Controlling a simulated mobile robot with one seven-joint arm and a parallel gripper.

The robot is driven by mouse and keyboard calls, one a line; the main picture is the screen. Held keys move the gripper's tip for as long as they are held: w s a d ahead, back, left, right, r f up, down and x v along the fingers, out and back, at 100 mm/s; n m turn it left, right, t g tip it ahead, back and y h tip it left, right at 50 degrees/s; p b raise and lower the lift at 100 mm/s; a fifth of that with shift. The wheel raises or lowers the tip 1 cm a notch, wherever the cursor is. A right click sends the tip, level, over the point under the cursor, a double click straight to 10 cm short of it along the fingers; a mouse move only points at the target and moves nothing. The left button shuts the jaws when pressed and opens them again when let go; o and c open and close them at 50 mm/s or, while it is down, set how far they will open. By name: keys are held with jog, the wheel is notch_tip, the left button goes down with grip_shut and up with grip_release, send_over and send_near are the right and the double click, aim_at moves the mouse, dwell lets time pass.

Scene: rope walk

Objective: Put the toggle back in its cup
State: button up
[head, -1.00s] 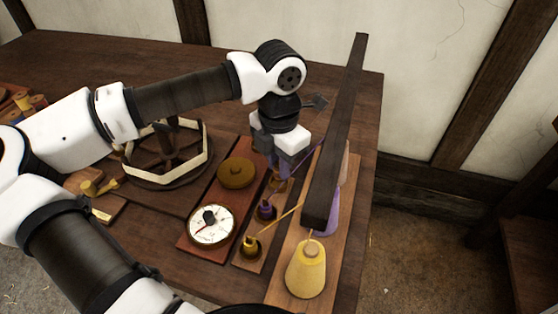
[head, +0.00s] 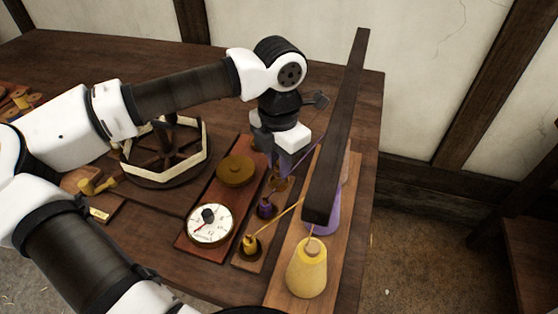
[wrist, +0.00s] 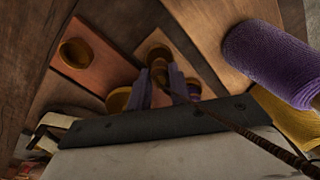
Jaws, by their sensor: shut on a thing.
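My gripper (head: 282,168) is shut on a small brown toggle (wrist: 159,74), which shows between the fingertips in the wrist view. A dark cord runs from it toward the lower right there. In the head view the fingertips are just above the far end of a narrow wooden strip (head: 247,264) with cups. The far cup (head: 281,184) is below the fingers and partly hidden. I cannot tell whether the toggle touches it. A purple toggle (head: 265,207) and a yellow toggle (head: 250,243) stand in the nearer cups.
A dark beam (head: 338,130) overhangs just right of my gripper. Yellow (head: 306,270) and purple (wrist: 270,62) cones stand under it, with cords crossing to the strip. A dial (head: 209,224), a brass disc (head: 236,171) and a wooden reel (head: 165,155) are to the left.

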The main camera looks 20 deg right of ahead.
jog(key=shift+f, duration=0.15)
dwell(0.4)
jog(key=shift+f+b, duration=0.8)
jog(key=shift+b, duration=0.2)
jog(key=shift+f+b, duration=0.15)
jog(key=shift+b, duration=0.25)
jog(key=o, duration=1.3)
jog(key=shift+r+p, duration=2.35)
jog(key=shift+r, duration=1.7)
